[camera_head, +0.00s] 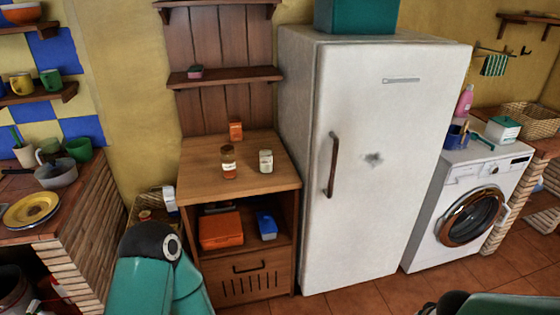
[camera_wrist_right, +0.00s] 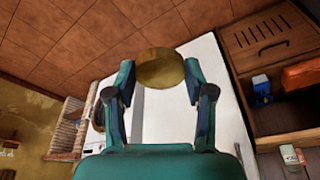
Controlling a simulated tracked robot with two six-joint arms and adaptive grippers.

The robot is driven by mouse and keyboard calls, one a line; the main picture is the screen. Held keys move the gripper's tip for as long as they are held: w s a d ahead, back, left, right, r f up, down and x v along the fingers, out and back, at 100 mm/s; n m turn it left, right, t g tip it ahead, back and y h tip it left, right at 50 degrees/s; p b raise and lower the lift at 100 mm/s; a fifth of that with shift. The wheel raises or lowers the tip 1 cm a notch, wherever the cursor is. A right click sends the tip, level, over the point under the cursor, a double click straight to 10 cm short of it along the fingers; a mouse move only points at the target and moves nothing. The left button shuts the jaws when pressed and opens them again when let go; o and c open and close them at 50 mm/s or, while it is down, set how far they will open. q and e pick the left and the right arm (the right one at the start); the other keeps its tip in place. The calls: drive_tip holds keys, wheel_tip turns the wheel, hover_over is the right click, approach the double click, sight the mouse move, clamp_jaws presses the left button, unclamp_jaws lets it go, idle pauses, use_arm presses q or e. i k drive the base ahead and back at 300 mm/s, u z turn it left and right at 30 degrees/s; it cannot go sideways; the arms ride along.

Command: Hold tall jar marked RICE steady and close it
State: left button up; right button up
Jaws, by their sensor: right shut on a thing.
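Two jars stand upright, side by side and apart, on the wooden cabinet top in the head view. The left jar (camera_head: 229,162) is taller, with reddish-brown contents and a pale label. The right jar (camera_head: 265,161) is shorter and whitish. Their labels are too small to read, so I cannot tell which says RICE. Both jars also show small at the lower right of the right wrist view. My right gripper (camera_wrist_right: 160,72) is shut on a round golden-brown lid (camera_wrist_right: 160,66), held by its edges away from the jars. My left gripper is outside the views; only its arm shows.
An orange box (camera_head: 221,230) and a blue box (camera_head: 266,225) sit on the shelf below. A white fridge (camera_head: 375,150) stands close on the right. The cabinet top's front is clear.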

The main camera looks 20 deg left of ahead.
sight(265, 150)
drive_tip(key=u, duration=0.05)
drive_tip(key=i, duration=1)
drive_tip(key=z, duration=0.05)
